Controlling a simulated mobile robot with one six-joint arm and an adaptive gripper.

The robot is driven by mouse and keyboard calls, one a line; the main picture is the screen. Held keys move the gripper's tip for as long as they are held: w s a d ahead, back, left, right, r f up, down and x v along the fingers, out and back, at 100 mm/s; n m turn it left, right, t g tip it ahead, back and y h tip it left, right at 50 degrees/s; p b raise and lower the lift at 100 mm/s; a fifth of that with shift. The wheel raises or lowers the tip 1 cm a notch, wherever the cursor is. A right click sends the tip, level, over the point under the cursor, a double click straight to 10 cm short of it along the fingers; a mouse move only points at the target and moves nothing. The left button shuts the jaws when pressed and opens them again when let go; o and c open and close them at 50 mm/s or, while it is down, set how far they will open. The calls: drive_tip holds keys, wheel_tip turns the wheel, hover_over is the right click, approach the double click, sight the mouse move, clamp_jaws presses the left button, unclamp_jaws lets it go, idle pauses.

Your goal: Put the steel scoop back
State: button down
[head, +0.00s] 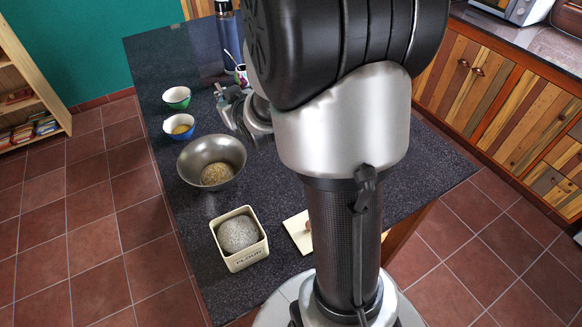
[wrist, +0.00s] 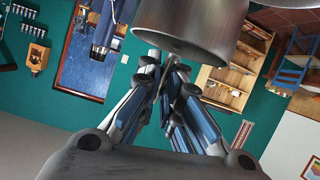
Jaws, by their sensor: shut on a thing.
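My gripper (head: 245,112) is over the dark counter near the small bowls, partly hidden by my arm in the head view. In the wrist view, my gripper (wrist: 165,75) has its fingers close together, shut on the steel scoop. A large rounded steel shape, which looks like the scoop (wrist: 190,22), fills the top of the wrist view just beyond the fingertips. The grip point itself is hard to make out. In the head view the scoop cannot be told apart from the gripper.
The counter's left edge is close to the bowls.

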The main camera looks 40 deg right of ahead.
drive_tip(key=s+d+m+h, duration=0.2)
drive_tip(key=s+d, duration=0.4)
drive_tip(key=d, duration=0.5)
drive_tip(key=shift+g, duration=0.3)
drive_tip(key=shift+w+d+f+b, duration=0.15)
drive_tip(key=shift+f+b, duration=1.35)
drive_tip(key=shift+f, duration=3.4)
drive_tip(key=shift+s+d+f+b, duration=0.15)
drive_tip(key=shift+f+b, duration=1.35)
drive_tip(key=shift+f, duration=3.35)
drive_tip(key=shift+w, duration=0.1)
drive_tip(key=shift+f, duration=0.2)
drive_tip(key=c, duration=1.8)
unclamp_jaws()
drive_tip(key=shift+r, duration=0.15)
